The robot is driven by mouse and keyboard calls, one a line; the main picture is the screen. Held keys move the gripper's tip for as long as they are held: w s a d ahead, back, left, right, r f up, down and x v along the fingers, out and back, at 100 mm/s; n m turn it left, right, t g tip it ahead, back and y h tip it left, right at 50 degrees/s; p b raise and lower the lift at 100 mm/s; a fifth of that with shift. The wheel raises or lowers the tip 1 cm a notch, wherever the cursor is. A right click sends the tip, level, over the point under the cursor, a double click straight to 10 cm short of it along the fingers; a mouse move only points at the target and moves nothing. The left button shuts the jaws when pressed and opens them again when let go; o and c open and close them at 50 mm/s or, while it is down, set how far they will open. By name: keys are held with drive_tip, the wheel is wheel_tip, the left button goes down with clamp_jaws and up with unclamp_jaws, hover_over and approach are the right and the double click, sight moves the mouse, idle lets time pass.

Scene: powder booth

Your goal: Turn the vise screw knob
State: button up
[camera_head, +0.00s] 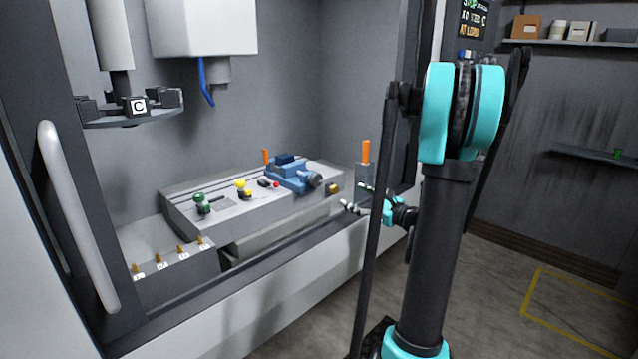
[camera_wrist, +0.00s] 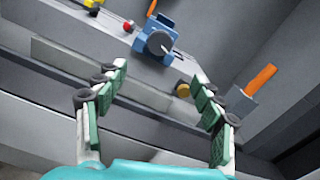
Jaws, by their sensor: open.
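The blue vise (camera_head: 284,176) sits on the grey machine table inside the booth and also shows at the top of the wrist view (camera_wrist: 143,46). Its round grey screw knob (camera_head: 314,180) faces the front right; in the wrist view the knob (camera_wrist: 159,43) is just beyond the fingertips, near the middle between them. My gripper (camera_head: 354,198) is to the right of the knob in the head view, apart from it. In the wrist view my gripper (camera_wrist: 160,75) is open and empty, its two fingers spread wide. Nothing hides the knob.
A brass knob (camera_wrist: 183,90) is near the right finger. An orange-handled lever on a grey block (camera_head: 366,152) stands right of the vise. A red button (camera_head: 277,185), a yellow knob (camera_head: 241,184) and a green knob (camera_head: 200,199) are on the table. The booth's dark front sill runs below.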

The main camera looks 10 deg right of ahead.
sight(318, 181)
drive_tip(key=x, duration=1.6)
drive_tip(key=shift+w+a, duration=0.2)
drive_tip(key=shift+w, duration=0.05)
drive_tip(key=c, duration=1.2)
drive_tip(key=shift+o, duration=0.2)
drive_tip(key=shift+n, duration=0.3)
drive_tip(key=n, duration=0.4)
drive_tip(key=shift+n, duration=0.3)
drive_tip(key=n, duration=1.6)
